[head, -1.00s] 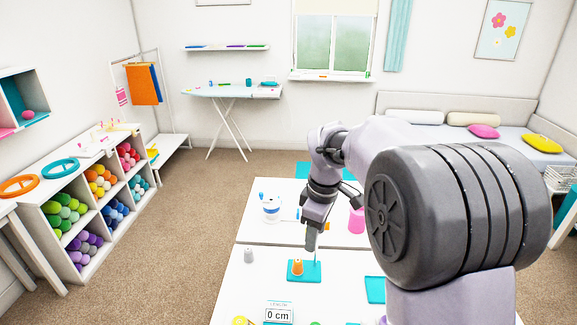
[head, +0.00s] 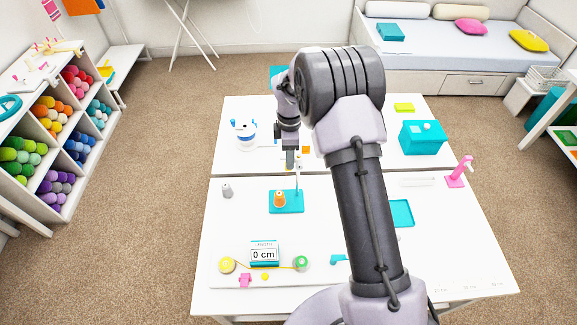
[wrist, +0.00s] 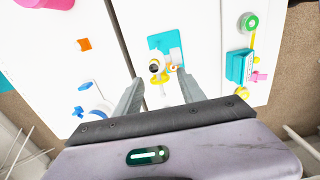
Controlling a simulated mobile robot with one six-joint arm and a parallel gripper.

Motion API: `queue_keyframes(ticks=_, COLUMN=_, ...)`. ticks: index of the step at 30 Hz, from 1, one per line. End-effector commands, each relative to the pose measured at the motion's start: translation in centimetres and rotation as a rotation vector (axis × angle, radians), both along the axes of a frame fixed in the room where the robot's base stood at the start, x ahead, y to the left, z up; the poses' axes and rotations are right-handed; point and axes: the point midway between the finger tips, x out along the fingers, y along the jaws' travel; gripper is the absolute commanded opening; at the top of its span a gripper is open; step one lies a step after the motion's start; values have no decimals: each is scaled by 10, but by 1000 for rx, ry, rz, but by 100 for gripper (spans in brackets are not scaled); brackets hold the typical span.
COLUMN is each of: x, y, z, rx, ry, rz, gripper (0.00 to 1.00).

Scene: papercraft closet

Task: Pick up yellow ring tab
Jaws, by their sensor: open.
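A small yellow piece, apparently the yellow ring tab (wrist: 163,78), shows in the wrist view beside the orange spool and its teal stand (wrist: 164,41). Its exact shape is too small to tell. In the head view the teal stand (head: 290,208) carries an orange spool (head: 279,200) and a thin white post (head: 298,178). My gripper (head: 290,163) is just behind the stand, pointing down. In the wrist view my gripper (wrist: 160,80) is open, its fingers either side of the yellow piece, with nothing visibly held.
A length display (head: 264,253) reading 0 cm stands in front, with a yellow spool (head: 227,265) and a green spool (head: 301,263). A grey thimble-like piece (head: 227,190) stands left. A white and blue object (head: 245,133) is behind left; a teal box (head: 422,137) is at right.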

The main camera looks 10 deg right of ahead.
Motion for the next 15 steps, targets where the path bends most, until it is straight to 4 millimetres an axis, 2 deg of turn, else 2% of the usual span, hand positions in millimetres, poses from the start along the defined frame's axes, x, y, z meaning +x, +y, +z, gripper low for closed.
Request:
queue_keyframes(ticks=1, x=-2, y=-1, z=-14, rx=0, ry=3, rz=0, gripper=47)
queue_keyframes(ticks=5, x=-2, y=-1, z=-35, rx=0, ry=2, rz=-1, gripper=47)
queue_keyframes(ticks=12, x=-2, y=-1, z=-38, rx=0, ry=0, rz=-1, gripper=47)
queue_keyframes(ticks=13, x=-2, y=-1, z=-38, rx=0, ry=0, rz=-1, gripper=45)
queue_keyframes(ticks=15, x=-2, y=-1, z=-38, rx=0, ry=0, rz=-1, gripper=32)
